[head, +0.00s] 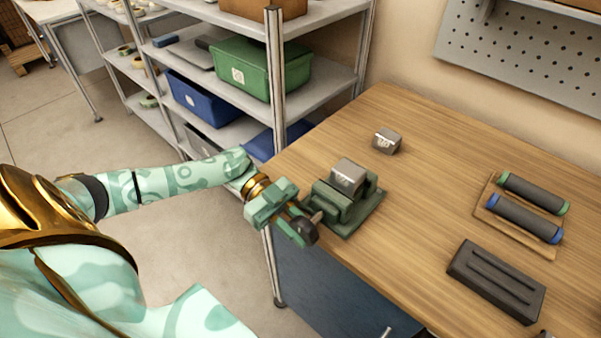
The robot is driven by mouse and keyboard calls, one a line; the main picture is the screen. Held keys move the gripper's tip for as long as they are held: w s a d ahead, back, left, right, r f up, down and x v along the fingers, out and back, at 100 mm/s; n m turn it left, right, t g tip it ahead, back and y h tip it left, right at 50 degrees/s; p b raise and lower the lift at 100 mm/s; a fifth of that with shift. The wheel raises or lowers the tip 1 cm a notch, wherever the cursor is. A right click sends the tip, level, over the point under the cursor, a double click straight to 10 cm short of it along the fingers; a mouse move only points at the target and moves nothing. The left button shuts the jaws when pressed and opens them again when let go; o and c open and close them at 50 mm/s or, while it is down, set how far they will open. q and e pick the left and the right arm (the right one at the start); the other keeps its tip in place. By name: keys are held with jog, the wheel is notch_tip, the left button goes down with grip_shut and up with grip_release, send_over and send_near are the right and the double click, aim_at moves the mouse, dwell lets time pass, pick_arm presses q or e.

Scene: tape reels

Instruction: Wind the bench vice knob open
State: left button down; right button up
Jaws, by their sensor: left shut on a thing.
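The green bench vice (352,212) sits at the left edge of the wooden bench. A grey metal block (347,175) is in its jaws at the top. The dark knob (303,229) sticks out from the vice's front over the bench edge. My left gripper (297,228) reaches in from the left, with its green fingers at the knob and shut on it. The fingers hide part of the knob. My right gripper is not in view.
On the bench (420,140) are a small metal block (386,140), a board with two dark rollers (525,217), and a dark grooved block (496,281). Shelves with a green bin (262,68) and a blue bin (204,108) stand behind my left arm.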

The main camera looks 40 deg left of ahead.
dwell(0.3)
pick_arm(q)
jog(key=c, duration=1.2)
grip_release()
jog(key=shift+c, duration=0.2)
jog(key=p+v, duration=1)
jog(key=v, duration=0.6)
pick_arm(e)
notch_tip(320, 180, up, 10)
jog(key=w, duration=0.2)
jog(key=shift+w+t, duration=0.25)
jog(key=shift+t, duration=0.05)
pick_arm(q)
jog(key=shift+w+a, duration=0.1)
jog(key=shift+a, duration=0.05)
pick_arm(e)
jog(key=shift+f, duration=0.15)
